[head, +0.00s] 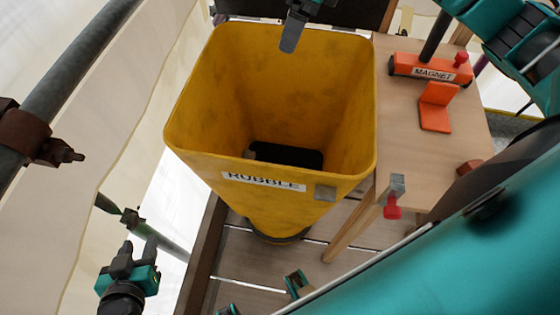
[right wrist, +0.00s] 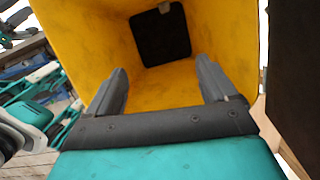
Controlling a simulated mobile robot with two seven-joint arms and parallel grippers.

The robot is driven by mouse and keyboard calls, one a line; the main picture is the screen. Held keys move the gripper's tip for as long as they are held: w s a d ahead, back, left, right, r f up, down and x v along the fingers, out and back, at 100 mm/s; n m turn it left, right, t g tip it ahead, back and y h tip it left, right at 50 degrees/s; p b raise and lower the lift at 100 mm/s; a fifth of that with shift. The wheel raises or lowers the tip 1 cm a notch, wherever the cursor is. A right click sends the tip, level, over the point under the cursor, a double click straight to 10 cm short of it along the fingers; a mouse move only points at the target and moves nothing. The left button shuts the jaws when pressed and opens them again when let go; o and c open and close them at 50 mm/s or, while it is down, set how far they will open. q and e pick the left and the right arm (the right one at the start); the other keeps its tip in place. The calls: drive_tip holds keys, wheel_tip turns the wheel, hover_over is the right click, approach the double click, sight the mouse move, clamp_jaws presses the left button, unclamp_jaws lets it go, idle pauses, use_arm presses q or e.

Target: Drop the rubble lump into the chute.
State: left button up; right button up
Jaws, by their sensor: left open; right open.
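The yellow chute (head: 270,190), labelled RUBBLE, stands in the middle of the head view, its wide mouth facing up and a dark opening at its bottom. My right gripper (head: 292,32) is at the chute's far rim. In the right wrist view its two fingers (right wrist: 163,75) are apart with nothing between them, pointing down into the chute (right wrist: 225,30). A small grey patch shows at the edge of the bottom opening; I cannot tell whether it is rubble. No rubble lump is clearly visible. My left gripper (head: 127,258) is open and empty at lower left, well apart from the chute.
A wooden table (head: 400,145) stands right of the chute, holding an orange magnet tool (head: 430,68), an orange bracket (head: 436,106) and a red-tipped clamp (head: 393,200). Scaffold pipes (head: 60,95) run along the left. Planks (head: 330,260) form the floor.

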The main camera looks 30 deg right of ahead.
drive_tip(key=v, duration=0.7)
drive_tip(key=x, duration=1.3)
drive_tip(key=shift+r+p, duration=1.55)
drive_tip(key=shift+r, duration=1)
